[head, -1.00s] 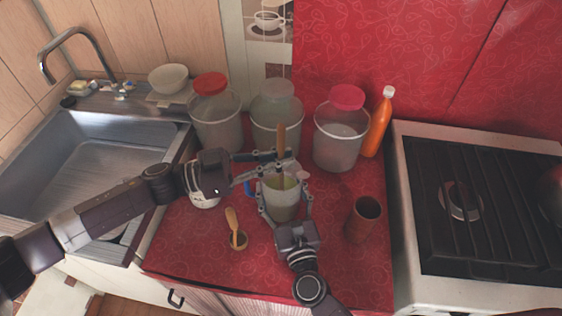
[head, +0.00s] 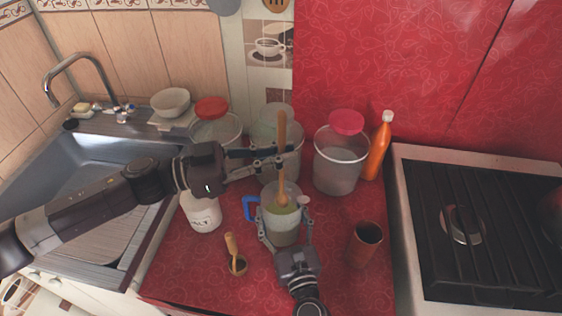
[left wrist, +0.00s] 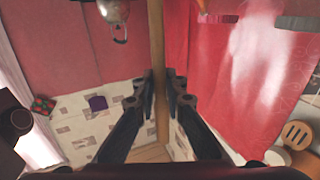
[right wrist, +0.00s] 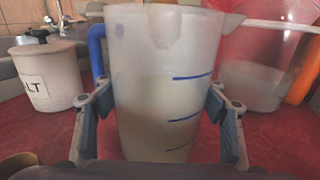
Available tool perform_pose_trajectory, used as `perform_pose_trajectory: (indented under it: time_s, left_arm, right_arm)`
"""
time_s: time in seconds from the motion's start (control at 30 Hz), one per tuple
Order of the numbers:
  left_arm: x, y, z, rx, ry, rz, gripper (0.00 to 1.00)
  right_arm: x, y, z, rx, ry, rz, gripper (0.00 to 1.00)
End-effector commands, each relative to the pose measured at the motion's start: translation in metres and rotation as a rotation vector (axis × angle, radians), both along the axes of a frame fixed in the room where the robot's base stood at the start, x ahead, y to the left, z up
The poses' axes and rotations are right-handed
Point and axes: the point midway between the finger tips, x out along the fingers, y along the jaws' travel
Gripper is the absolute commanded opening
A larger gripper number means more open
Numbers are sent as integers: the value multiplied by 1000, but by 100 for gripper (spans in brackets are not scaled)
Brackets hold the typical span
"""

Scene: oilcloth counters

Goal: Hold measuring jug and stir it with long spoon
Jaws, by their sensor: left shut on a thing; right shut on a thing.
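The measuring jug (head: 284,222) stands on the red counter, translucent with a blue handle on its left. My right gripper (head: 284,232) is shut around its sides; the right wrist view shows the jug (right wrist: 160,90) between both fingers, with blue marks on its wall. The wooden long spoon (head: 282,150) is near upright with its lower end at the jug's mouth. My left gripper (head: 285,152) is shut on its shaft above the jug, and the left wrist view shows the shaft (left wrist: 157,60) between the fingertips. How deep the spoon's end sits is hard to tell.
Behind stand clear buckets, one with a pink lid (head: 340,165), and an orange bottle (head: 379,147). A white salt jar (head: 202,212) and a small wooden scoop (head: 234,256) are left of the jug. A brown cup (head: 364,243) and the stove (head: 480,215) are right.

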Motion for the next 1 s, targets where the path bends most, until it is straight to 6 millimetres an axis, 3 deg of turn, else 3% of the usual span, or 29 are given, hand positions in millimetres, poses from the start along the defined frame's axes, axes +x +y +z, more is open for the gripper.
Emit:
perform_pose_trajectory:
  time_s: [0.7,1.0]
  left_arm:
    - [0,0,66,1,-3,0,0]
    - [0,0,78,0,0,0,0]
  right_arm:
    - [0,1,-1,0,1,2,16]
    - [0,1,-1,0,1,2,16]
